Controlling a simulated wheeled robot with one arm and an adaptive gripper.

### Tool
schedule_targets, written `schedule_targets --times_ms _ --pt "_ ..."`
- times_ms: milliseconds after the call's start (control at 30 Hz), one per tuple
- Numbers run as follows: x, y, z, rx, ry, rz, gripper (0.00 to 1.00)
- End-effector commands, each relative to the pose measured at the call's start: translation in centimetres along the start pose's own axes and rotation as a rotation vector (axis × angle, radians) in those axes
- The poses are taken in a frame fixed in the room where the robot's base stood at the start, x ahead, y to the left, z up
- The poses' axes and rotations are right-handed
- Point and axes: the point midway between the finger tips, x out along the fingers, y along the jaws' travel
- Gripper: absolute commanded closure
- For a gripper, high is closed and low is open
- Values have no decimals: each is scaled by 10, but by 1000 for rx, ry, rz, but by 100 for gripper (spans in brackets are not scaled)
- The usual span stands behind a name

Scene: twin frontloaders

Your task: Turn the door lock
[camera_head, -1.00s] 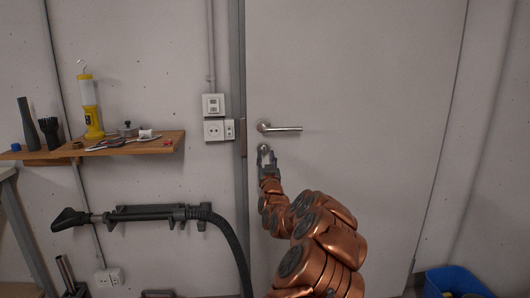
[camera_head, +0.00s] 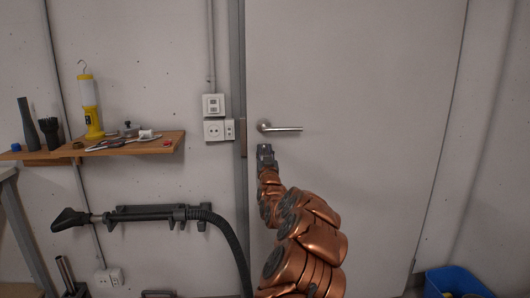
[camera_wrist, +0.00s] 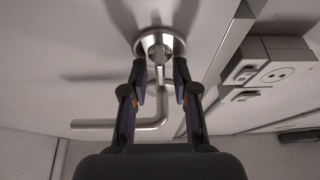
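The door lock is a round metal rosette (camera_wrist: 172,41) with a small turn piece (camera_wrist: 158,46) at its middle, seen in the wrist view. My gripper (camera_wrist: 160,66) is at the lock, its two fingers apart on either side of the turn piece. I see a gap between the fingers, and no clear grip on it. In the head view my gripper (camera_head: 265,150) covers the lock, just below the lever handle (camera_head: 280,127). The handle (camera_wrist: 120,124) also shows behind the fingers in the wrist view. The grey door (camera_head: 360,90) is closed.
Wall switches and sockets (camera_head: 214,118) sit left of the door frame. A wooden shelf (camera_head: 150,146) holds a yellow lamp (camera_head: 92,105) and tools. A vacuum hose (camera_head: 232,240) hangs below. A blue bin (camera_head: 455,281) stands at the lower right.

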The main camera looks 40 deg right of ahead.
Motion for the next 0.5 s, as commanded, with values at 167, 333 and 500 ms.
schedule_targets --times_ms 167,333,500 --pt "0 0 0 0 0 0 93" --pt "0 0 0 0 0 1 100" --pt "0 1 0 0 0 1 100"
